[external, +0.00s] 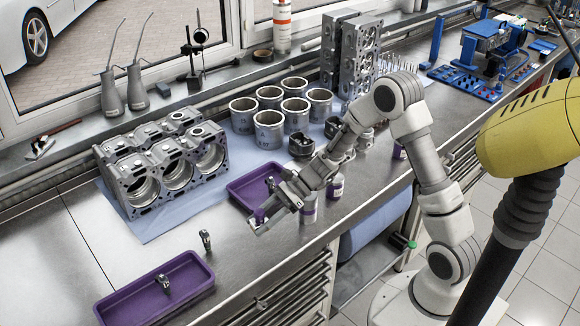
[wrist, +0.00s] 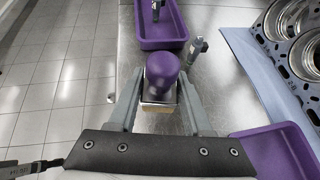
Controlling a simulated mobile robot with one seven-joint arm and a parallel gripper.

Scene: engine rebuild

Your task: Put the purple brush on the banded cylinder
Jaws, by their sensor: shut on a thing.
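My gripper (external: 258,222) is over the front edge of the bench, beside a purple tray (external: 236,194). In the wrist view its fingers (wrist: 160,110) are shut on the purple brush (wrist: 162,72), a rounded purple handle over a pale block-like lower part. In the external view only a little purple shows at the fingertips. Several grey metal cylinders (external: 269,132) stand in a group on blue cloth behind the gripper, open at the top and apart from the brush. Some carry dark markings; I cannot tell which one is banded.
An engine block (external: 160,165) stands left of the cylinders, with tall metal heads (external: 350,50) behind. A second purple tray (external: 190,274) lies front left, near a small metal part (external: 205,240). Bottles (external: 309,210) stand close to my arm. Bare bench lies left of the gripper.

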